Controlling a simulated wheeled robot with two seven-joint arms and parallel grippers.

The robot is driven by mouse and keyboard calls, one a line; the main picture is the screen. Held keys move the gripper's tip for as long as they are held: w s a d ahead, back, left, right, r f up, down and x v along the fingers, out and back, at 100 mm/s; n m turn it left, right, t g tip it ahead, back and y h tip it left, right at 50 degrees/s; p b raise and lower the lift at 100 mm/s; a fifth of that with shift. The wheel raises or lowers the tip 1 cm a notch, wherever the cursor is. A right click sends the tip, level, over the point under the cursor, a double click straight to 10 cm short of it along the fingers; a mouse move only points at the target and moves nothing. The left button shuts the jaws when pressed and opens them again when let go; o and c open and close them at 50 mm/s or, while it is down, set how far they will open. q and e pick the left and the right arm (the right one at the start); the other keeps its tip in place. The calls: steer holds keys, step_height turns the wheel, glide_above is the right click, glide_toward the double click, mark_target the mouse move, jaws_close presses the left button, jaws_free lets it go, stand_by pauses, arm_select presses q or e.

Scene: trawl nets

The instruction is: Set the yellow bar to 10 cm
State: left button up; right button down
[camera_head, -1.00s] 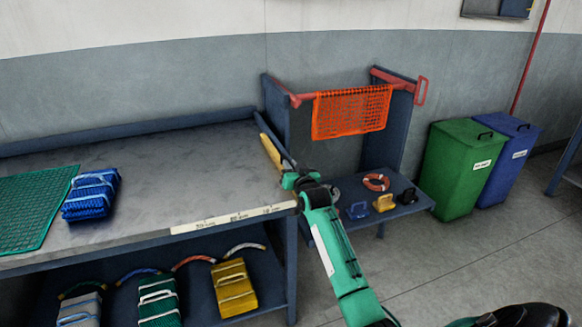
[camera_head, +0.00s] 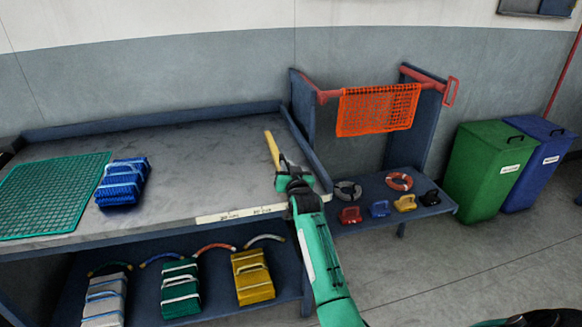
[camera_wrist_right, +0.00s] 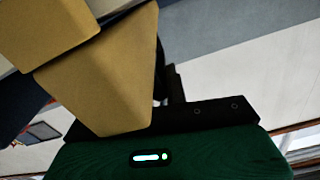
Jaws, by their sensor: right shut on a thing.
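The yellow bar (camera_head: 272,150) stands out from my right gripper (camera_head: 291,176) over the right end of the grey table. In the right wrist view the yellow bar (camera_wrist_right: 112,78) fills the upper left, close against the dark jaw. My right gripper is shut on it. A pale scale strip (camera_head: 235,215) with small dark marks runs along the table's front edge. My right gripper and arm hide its right part, and its marks are too small to read. My left gripper is not in view.
A green net (camera_head: 50,195) and a blue net bundle (camera_head: 123,182) lie on the table (camera_head: 200,150). Its raised right edge is close beside my gripper. A rack with an orange net (camera_head: 378,108) stands right, above a shelf of small colored pieces. The table's middle is clear.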

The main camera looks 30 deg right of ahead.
steer(key=c, duration=1.5)
jaws_free()
steer(key=shift+o, duration=0.2)
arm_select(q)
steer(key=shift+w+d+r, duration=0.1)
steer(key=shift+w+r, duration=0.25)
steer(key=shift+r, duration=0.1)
arm_select(e)
steer(key=v, duration=1.3)
steer(key=shift+s+a, duration=0.2)
steer(key=shift+s, duration=0.15)
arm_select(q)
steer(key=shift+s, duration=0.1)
